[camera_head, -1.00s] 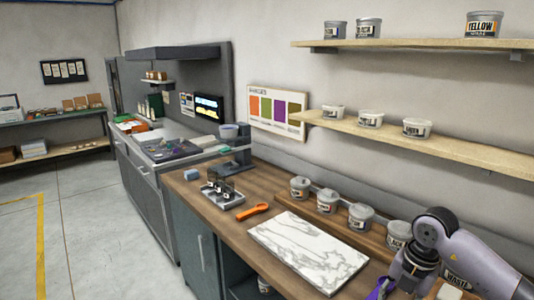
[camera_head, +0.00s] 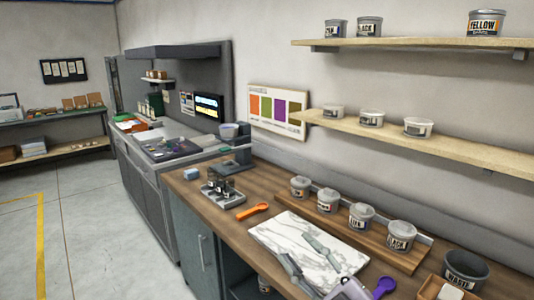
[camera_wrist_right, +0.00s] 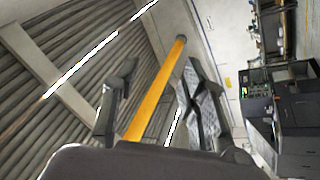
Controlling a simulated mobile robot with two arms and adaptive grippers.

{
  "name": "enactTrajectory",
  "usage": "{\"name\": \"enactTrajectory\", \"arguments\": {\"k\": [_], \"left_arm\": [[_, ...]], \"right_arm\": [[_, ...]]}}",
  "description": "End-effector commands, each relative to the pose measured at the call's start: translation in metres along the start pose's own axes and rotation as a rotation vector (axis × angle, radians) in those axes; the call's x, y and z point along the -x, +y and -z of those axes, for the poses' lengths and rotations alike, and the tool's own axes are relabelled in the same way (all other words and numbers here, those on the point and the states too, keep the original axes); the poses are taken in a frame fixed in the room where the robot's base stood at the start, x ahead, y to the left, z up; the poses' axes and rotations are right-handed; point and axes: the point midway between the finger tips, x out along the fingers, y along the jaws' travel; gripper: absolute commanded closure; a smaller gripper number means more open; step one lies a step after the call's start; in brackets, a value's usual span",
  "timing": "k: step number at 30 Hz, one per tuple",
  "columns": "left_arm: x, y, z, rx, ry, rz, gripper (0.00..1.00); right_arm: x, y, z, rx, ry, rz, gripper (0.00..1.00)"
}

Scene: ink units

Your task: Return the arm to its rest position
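My right gripper (camera_head: 300,250) is over the white marble slab (camera_head: 268,236) at the bottom of the head view. Its two fingers are spread with nothing between them. The right wrist view also shows the gripper (camera_wrist_right: 158,88) open and empty, facing away from the counter toward a ribbed surface and an orange-yellow bar. My right forearm is mostly out of the head view. My left arm and gripper are not in view.
A purple scoop (camera_head: 383,286) lies right of my gripper, close to my wrist. Several grey ink tubs stand on a wooden riser (camera_head: 370,249), with a waste tub (camera_head: 466,268) at the right.

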Motion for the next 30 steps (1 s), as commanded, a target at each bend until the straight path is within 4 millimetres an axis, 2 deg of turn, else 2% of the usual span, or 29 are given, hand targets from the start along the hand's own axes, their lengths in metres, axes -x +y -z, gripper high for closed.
{"name": "enactTrajectory", "arguments": {"k": [3, 5, 8, 10, 12, 15, 18, 21, 29, 30], "left_arm": [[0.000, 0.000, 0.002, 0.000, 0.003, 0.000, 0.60], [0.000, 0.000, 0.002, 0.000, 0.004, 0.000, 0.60], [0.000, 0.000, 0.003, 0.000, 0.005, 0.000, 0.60], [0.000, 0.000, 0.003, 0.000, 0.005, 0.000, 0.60], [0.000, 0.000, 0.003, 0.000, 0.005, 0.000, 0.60], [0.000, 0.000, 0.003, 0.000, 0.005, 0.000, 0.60], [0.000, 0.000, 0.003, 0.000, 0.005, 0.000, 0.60], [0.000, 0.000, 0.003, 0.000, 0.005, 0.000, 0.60], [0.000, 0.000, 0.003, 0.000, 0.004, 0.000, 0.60], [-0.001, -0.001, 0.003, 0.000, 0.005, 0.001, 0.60]], "right_arm": [[0.036, 0.019, -0.043, -0.147, -0.267, -0.201, 0.61], [0.063, 0.020, -0.069, -0.215, -0.423, -0.271, 0.61], [0.117, 0.005, -0.107, -0.332, -0.700, -0.335, 0.61], [0.162, -0.017, -0.127, -0.416, -0.904, -0.340, 0.61], [0.206, -0.044, -0.137, -0.495, -1.093, -0.313, 0.61], [0.258, -0.081, -0.136, -0.588, -1.308, -0.243, 0.61], [0.298, -0.112, -0.125, -0.661, -1.466, -0.162, 0.61], [0.329, -0.136, -0.110, -0.724, -1.587, -0.080, 0.61], [0.391, -0.184, -0.060, -0.860, -1.813, 0.147, 0.61], [0.392, -0.192, -0.071, -0.856, -1.815, 0.148, 0.61]]}}
